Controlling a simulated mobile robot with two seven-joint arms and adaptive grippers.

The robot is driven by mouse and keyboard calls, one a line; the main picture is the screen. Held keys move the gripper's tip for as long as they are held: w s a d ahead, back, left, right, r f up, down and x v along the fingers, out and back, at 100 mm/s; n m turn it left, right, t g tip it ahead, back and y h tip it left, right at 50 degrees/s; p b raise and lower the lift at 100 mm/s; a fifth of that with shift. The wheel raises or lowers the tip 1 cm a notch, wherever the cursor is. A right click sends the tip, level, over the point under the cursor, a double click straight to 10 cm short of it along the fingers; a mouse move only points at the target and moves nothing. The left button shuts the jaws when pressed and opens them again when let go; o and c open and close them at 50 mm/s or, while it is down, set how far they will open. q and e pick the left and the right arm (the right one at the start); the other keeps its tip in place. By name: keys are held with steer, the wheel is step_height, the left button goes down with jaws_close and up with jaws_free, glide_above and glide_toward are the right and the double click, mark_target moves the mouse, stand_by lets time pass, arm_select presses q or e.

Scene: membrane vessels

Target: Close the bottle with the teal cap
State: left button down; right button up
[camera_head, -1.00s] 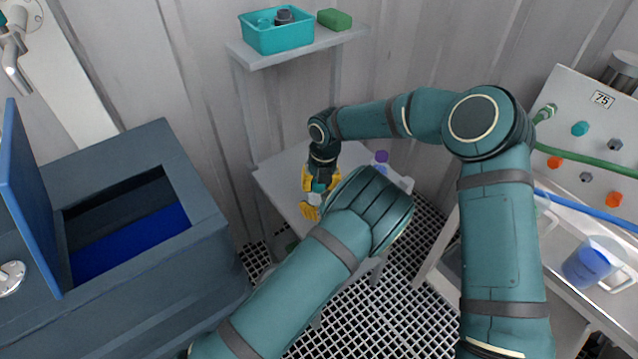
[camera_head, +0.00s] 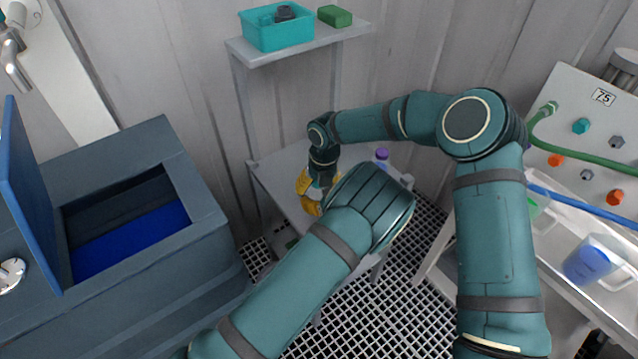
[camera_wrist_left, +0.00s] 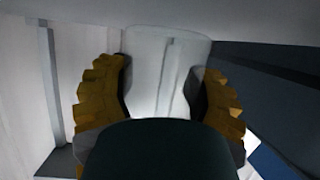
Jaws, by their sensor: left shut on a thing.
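In the left wrist view my left gripper (camera_wrist_left: 166,70) has its two yellow fingers on either side of a clear, see-through vessel (camera_wrist_left: 168,45), which appears to be the bottle. In the head view my left wrist covers most of this bottle; only a pale bit (camera_head: 318,194) shows beside the yellow fingers of my left gripper (camera_head: 310,207). My right gripper (camera_head: 306,181) points down right above it, over the small grey table. A small teal bit shows between the grippers, probably the teal cap; its seating on the bottle is hidden. Whether the right fingers are shut is unclear.
A bottle with a purple cap (camera_head: 382,156) stands on the grey table (camera_head: 275,165), right of the grippers. A shelf above holds a teal bin (camera_head: 278,36) and a green block (camera_head: 335,16). An open dark chest (camera_head: 200,200) stands left; a blue-filled jug (camera_head: 588,262) stands right.

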arm_select(q)
steer(key=shift+s+f, duration=0.1)
arm_select(e)
steer(key=shift+a+r, duration=0.1)
steer(key=shift+r, duration=0.1)
arm_select(q)
steer(key=shift+f, duration=0.1)
arm_select(e)
steer(key=shift+w+r, duration=0.15)
steer(key=shift+r, duration=0.45)
arm_select(q)
steer(key=shift+a, duration=0.1)
arm_select(e)
step_height(320, 180, up, 3)
steer(key=shift+r, duration=0.2)
steer(key=shift+c, duration=1)
steer(key=shift+a+r, duration=0.3)
steer(key=shift+r, duration=0.2)
steer(key=r, duration=0.1)
steer(key=r+n+h, duration=0.1)
steer(key=shift+w+a+r, duration=0.1)
steer(key=shift+w+r, duration=0.25)
steer(key=shift+r, duration=0.05)
steer(key=shift+w+r+h, duration=0.1)
steer(key=shift+r+h, duration=0.2)
steer(key=shift+r, duration=0.1)
steer(key=shift+f, duration=0.1)
